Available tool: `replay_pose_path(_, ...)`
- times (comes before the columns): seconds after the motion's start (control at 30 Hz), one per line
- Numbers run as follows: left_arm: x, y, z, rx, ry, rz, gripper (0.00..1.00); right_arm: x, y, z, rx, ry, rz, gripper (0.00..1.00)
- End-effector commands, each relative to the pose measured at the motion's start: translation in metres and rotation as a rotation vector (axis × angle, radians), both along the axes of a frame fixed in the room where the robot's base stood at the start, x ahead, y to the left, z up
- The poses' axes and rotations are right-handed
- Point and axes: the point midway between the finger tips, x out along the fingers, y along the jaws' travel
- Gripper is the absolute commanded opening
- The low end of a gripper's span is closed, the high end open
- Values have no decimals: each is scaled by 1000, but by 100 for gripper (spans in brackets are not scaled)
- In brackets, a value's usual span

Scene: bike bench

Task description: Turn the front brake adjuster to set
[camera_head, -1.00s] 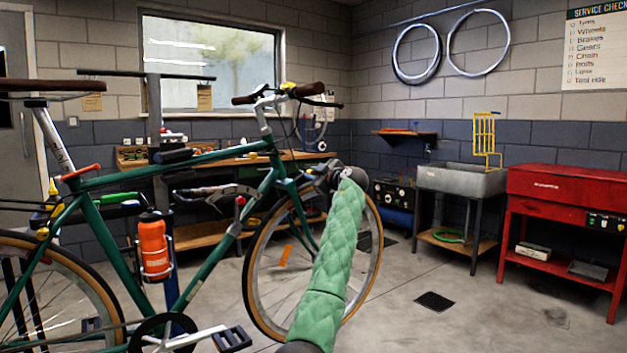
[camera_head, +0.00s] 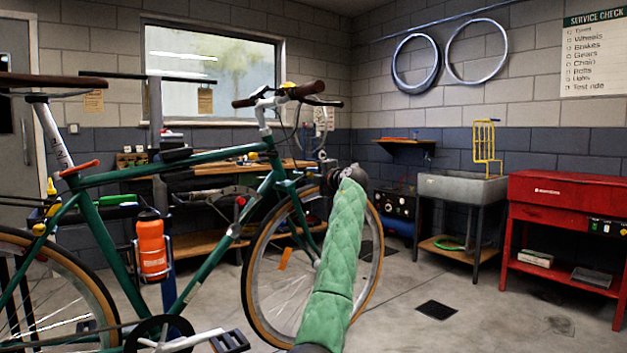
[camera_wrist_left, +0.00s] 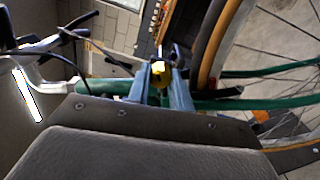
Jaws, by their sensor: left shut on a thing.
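The green bicycle (camera_head: 207,273) stands side-on, with its front wheel (camera_head: 249,290) toward the middle of the head view. My left arm, in a green quilted sleeve, reaches up to the front fork area. My left gripper (camera_head: 330,172) is small and partly hidden by the sleeve there. In the left wrist view, my left gripper (camera_wrist_left: 160,76) is shut on a small yellow brake adjuster (camera_wrist_left: 159,72), near the green frame and the front tyre. The adjuster's marking and angle are too small to read. My right gripper is not in view.
The handlebar (camera_head: 306,90) and its brake lever are above my left gripper. A workbench (camera_head: 200,243) stands behind the bicycle. A grey sink (camera_head: 455,187) and red cabinet (camera_head: 565,190) stand at the right. The floor between them and the bicycle is mostly clear.

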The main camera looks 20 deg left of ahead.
Motion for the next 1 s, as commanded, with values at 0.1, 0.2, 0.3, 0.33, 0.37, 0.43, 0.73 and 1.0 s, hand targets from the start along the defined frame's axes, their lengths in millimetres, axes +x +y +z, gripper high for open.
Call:
replay_pose_path(0.1,1,0,-3,-64,-78,0,0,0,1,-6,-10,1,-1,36)
replay_pose_path(0.2,0,0,-3,-116,-143,0,0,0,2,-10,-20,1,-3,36)
replay_pose_path(0.3,1,-1,-3,-160,-201,-1,0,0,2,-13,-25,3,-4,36)
replay_pose_path(0.33,1,-1,-3,-173,-217,-1,0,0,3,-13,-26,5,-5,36)
replay_pose_path(0.37,1,-1,-3,-184,-231,-1,0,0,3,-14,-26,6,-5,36)
replay_pose_path(0.43,1,-1,-3,-208,-262,-1,0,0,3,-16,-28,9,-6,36)
replay_pose_path(0.73,1,-1,-2,-271,-343,-2,0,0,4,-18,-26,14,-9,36)
replay_pose_path(1.0,1,-1,-2,-282,-358,-1,0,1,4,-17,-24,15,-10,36)
